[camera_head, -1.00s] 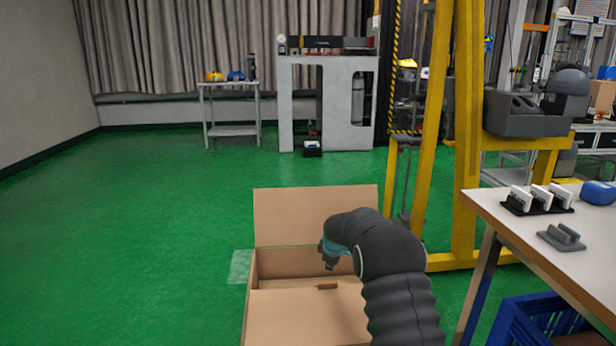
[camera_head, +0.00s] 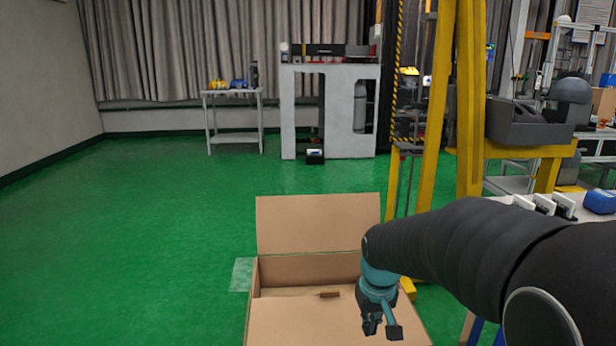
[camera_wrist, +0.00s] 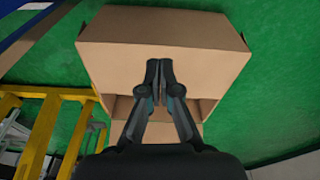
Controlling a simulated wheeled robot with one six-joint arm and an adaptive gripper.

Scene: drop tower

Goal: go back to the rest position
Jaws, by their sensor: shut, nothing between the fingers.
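My gripper (camera_head: 382,328) hangs at the end of my dark-sleeved arm, over the right part of the open cardboard box (camera_head: 290,318) in the head view. In the wrist view my gripper (camera_wrist: 159,66) has its two dark fingers together with nothing between them. The cardboard box (camera_wrist: 205,45) lies beyond and below the fingers there. A small brown piece (camera_head: 330,295) shows at the box opening. My arm hides part of the workbench at the right.
A yellow frame (camera_head: 466,130) stands right of the box, with a grey bin (camera_head: 525,122) on it. A blue case (camera_head: 600,201) and white items (camera_head: 545,204) sit on the right workbench. The green floor at left is clear.

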